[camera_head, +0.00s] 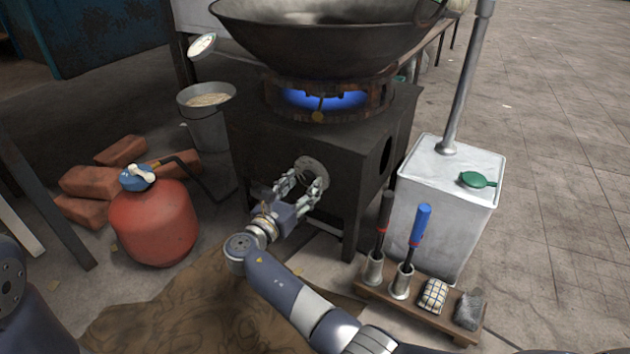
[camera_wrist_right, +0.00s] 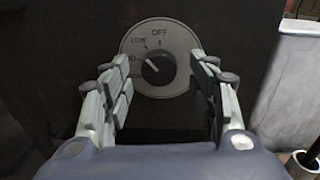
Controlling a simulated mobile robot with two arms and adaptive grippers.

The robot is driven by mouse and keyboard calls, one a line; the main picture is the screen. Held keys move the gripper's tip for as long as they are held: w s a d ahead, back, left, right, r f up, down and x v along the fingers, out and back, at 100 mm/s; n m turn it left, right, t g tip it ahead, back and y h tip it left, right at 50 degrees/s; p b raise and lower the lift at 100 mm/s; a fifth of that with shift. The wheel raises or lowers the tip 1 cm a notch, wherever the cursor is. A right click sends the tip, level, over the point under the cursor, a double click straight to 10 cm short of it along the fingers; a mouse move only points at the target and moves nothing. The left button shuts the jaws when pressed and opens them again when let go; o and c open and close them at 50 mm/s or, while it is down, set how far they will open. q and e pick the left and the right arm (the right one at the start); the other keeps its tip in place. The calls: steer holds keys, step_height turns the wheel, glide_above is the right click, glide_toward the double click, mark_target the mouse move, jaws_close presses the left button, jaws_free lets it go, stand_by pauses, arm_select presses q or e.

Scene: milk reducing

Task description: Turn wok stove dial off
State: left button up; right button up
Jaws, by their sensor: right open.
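In the head view the dial (camera_head: 311,167) sits on the front of the dark stove (camera_head: 270,140). A blue flame (camera_head: 325,99) burns under the wok (camera_head: 320,45). My right gripper (camera_head: 302,186) is open in front of the dial; its fingers also show in the right wrist view (camera_wrist_right: 160,95), one to each side of it. My left gripper is out of view.
A red gas cylinder (camera_head: 155,225) stands to the left, with bricks (camera_head: 90,182) and a bucket (camera_head: 207,125) behind. A white canister (camera_head: 447,200) and a wooden rack (camera_head: 425,305) with handled tools stand at the right.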

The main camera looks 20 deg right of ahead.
steer(key=shift+w+d, duration=0.2)
steer(key=shift+r, duration=0.1)
steer(key=c, duration=1.1)
steer(key=shift+m, duration=0.4)
steer(key=m+p, duration=0.1)
steer(key=m, duration=0.1)
steer(key=shift+m, duration=0.4)
steer(key=m, duration=0.4)
steer(key=shift+b, duration=0.35)
steer(key=shift+m+h, duration=0.3)
